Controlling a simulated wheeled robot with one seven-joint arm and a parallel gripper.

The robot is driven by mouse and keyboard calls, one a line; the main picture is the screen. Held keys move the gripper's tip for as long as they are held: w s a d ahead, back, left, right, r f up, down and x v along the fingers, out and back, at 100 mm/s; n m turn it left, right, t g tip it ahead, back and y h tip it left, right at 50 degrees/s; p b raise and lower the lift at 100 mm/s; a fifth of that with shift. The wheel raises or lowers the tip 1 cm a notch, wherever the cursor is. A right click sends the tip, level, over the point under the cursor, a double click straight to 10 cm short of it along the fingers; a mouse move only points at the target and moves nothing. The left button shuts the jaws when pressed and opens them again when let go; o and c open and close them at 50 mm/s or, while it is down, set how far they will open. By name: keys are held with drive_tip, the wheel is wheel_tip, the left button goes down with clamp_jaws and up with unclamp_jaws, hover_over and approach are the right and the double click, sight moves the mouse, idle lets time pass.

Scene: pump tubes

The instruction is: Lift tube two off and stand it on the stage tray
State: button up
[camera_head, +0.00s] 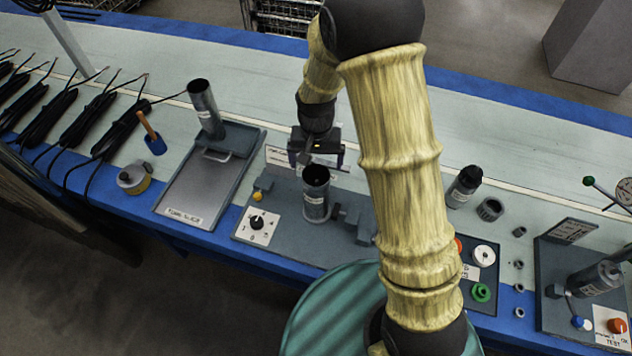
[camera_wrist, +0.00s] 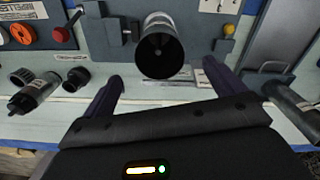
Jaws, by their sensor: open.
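A dark grey metal tube (camera_head: 315,195) with a white label stands upright in the middle fixture (camera_head: 270,205); I take it for tube two, but its label is too small to read. It also shows in the wrist view (camera_wrist: 160,52), its dark open mouth towards the camera. My gripper (camera_head: 317,158) is open and empty just behind the tube; in the wrist view (camera_wrist: 162,72) the fingers are spread to either side, apart from it. A shallow grey tray (camera_head: 185,195) with a front label lies to the left, seemingly the stage tray. Another tube (camera_head: 205,108) stands at its back end.
A white dial plate (camera_head: 257,229) sits on the fixture's left. The tray's front floor is clear.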

sight(316, 180)
wheel_tip(316, 180, down, 12)
drive_tip(key=shift+r, duration=0.25)
idle(0.3)
drive_tip(key=c, duration=1.4)
drive_tip(key=o, duration=0.4)
drive_tip(key=shift+c, duration=1.4)
drive_tip(key=shift+r+p, duration=0.75)
drive_tip(key=shift+p, duration=0.05)
